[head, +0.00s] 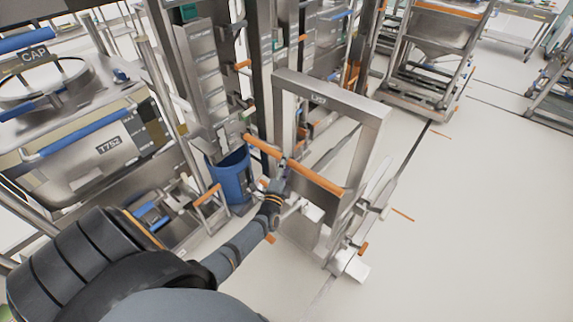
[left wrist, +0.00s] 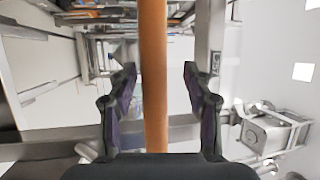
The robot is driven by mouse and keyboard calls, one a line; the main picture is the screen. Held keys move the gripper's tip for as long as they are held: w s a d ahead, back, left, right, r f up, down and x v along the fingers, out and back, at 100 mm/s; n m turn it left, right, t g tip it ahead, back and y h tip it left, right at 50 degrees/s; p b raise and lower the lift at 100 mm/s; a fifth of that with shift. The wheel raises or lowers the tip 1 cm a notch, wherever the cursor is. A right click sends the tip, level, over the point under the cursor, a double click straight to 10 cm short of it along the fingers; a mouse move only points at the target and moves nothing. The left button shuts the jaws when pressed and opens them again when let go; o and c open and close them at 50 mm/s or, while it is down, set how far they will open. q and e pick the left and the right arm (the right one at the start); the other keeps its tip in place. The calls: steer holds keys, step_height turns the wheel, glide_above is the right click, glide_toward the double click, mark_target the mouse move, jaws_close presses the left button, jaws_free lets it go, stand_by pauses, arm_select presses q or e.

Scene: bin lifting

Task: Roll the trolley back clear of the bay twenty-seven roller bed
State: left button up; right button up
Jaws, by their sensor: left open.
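A steel upright frame (head: 372,130) with a small label on its top bar stands in the middle of the head view; it looks like the trolley. An orange handle bar (head: 318,180) runs across it. My left gripper (head: 284,172) is at this bar, near its middle. In the left wrist view the orange bar (left wrist: 153,40) passes between the two open fingers (left wrist: 159,67), with a gap on each side. The fingers are not closed on it. My right gripper is out of view. I cannot make out the bay twenty-seven roller bed for certain.
A blue bucket-like container (head: 231,177) stands left of the frame, near steel columns. A steel vessel labelled T752 (head: 95,150) is at the left. Another steel trolley (head: 425,50) stands at the back right. Pale floor (head: 470,220) lies free to the right.

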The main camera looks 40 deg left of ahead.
arm_select(q)
steer(key=shift+f, duration=0.15)
steer(key=v, duration=1.2)
